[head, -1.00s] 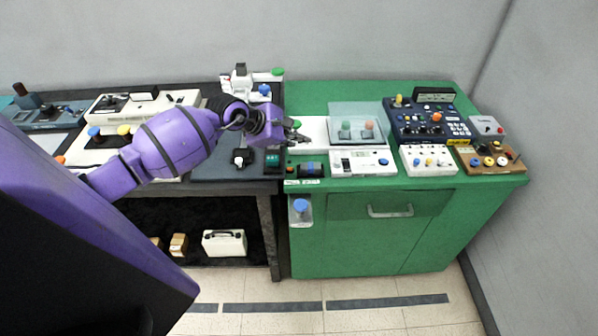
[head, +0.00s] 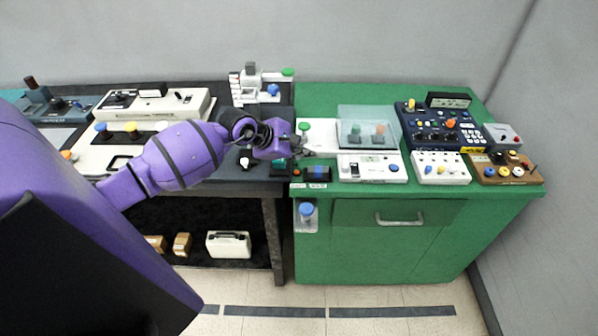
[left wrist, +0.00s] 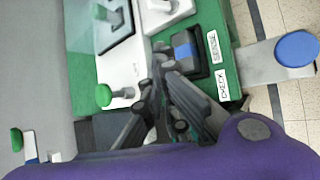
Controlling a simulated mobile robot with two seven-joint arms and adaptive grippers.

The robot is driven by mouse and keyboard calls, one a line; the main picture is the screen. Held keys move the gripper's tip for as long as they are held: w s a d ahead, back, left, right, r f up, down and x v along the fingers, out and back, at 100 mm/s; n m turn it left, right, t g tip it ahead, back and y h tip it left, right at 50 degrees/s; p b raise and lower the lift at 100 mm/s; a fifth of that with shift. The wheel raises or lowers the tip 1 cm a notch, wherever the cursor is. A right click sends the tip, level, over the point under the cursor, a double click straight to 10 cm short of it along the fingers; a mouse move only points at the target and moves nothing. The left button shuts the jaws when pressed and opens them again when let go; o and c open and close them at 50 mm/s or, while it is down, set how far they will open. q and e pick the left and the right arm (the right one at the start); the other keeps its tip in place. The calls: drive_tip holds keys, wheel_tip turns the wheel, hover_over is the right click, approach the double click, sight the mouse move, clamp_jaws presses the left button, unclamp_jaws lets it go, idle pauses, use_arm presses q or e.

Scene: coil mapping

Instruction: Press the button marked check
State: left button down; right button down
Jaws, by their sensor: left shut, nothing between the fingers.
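The label reading CHECK (left wrist: 222,84) lies at the green bench's front edge in the left wrist view, beside a SENSE label (left wrist: 214,47). A black block with a blue band (left wrist: 183,53) sits behind SENSE; it also shows in the head view (head: 317,173). In the head view a small reddish button (head: 297,172) is left of that block; in the wrist view the spot behind CHECK is covered by my fingers. My left gripper (head: 308,152) is shut and empty, above the bench near its front left corner; its fingers also fill the wrist view (left wrist: 163,65). My right gripper is out of view.
A white panel with a green button (head: 304,127) lies just behind the gripper. A clear cover (head: 368,115), a white meter (head: 373,168) and several control boxes stand to the right. A blue-topped holder (head: 306,210) sticks out from the bench front. A dark bench adjoins at left.

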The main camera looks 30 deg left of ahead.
sight(301, 177)
use_arm(q)
wheel_tip(301, 177, down, 3)
drive_tip(key=shift+s+f+b, duration=0.1)
drive_tip(key=shift+f+b, duration=0.1)
drive_tip(key=shift+b, duration=0.25)
drive_tip(key=shift+f, duration=0.45)
idle(0.7)
